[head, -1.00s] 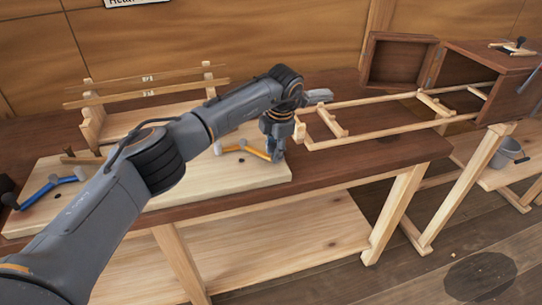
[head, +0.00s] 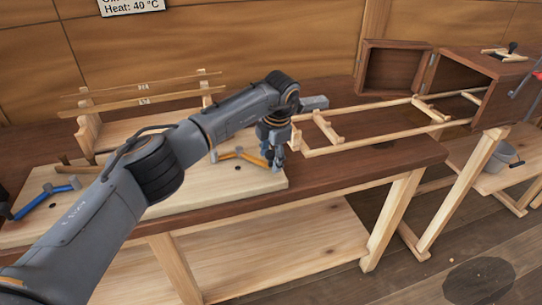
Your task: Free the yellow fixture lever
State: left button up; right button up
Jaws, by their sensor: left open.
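The yellow fixture lever (head: 240,156) lies low over the right part of a pale wooden board (head: 215,192) on the bench. It is an orange-yellow bar with grey metal pieces. My left gripper (head: 276,163) points down at the lever's right end, near the board's right edge. It is open, and its fingers partly hide that end. I cannot tell whether they touch the lever. My right gripper is not in view.
A blue lever (head: 45,197) sits on the left of the board. Behind stands a wooden rack (head: 88,122) with thin strips. A wooden ladder-like frame (head: 375,140) runs right towards a brown box (head: 478,88). A grey bucket (head: 500,156) stands at the right.

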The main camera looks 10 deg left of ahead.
pick_arm(q)
notch_tip(320, 180, up, 12)
jog(key=s+d, duration=0.1)
jog(key=shift+s+d, duration=0.2)
jog(key=shift+s, duration=0.2)
jog(key=shift+f, duration=0.15)
